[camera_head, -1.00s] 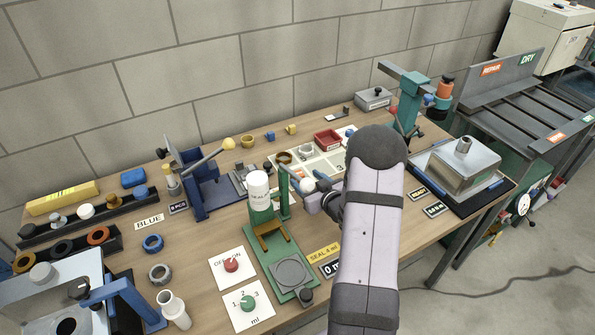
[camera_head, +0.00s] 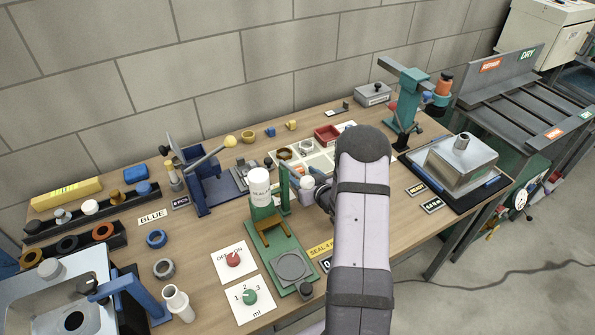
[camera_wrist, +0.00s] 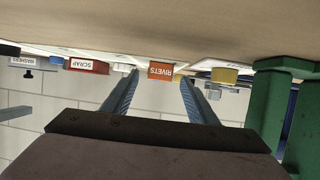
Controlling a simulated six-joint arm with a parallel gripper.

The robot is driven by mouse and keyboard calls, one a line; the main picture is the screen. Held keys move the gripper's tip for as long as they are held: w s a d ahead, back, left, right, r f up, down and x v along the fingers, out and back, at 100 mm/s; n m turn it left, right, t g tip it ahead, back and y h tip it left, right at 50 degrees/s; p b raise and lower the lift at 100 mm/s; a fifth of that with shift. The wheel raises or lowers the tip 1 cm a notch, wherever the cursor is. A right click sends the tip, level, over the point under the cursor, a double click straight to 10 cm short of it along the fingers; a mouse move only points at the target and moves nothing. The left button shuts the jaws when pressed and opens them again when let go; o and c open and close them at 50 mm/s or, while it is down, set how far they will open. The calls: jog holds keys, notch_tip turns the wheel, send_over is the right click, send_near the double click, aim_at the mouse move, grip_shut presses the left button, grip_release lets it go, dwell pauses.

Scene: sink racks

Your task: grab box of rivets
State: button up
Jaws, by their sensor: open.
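The orange box labelled RIVETS (camera_wrist: 160,72) shows in the upside-down wrist view, between and beyond my two fingertips. Its label faces the camera. My gripper (camera_wrist: 159,78) is open and empty, with the fingers apart on either side of the box in the picture. I cannot tell how far the box is beyond the fingertips. In the head view my arm covers much of the gripper, and a small orange patch (camera_head: 298,171) beside it may be the same box.
A red SCRAP box (camera_wrist: 88,66) and a yellow item (camera_wrist: 225,75) flank the rivets box. A green post (camera_wrist: 268,105) stands close at the right in the wrist view. In the head view a white bottle (camera_head: 261,190) stands on the green fixture, left of my arm.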

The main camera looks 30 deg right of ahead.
aim_at(299, 171)
jog(key=shift+p+x, duration=0.4)
jog(key=shift+x, duration=1.3)
jog(key=shift+c, duration=0.7)
jog(key=c, duration=1)
jog(key=shift+r, duration=0.15)
notch_tip(299, 171, up, 18)
jog(key=shift+f+b, duration=0.1)
jog(key=shift+b, duration=1.05)
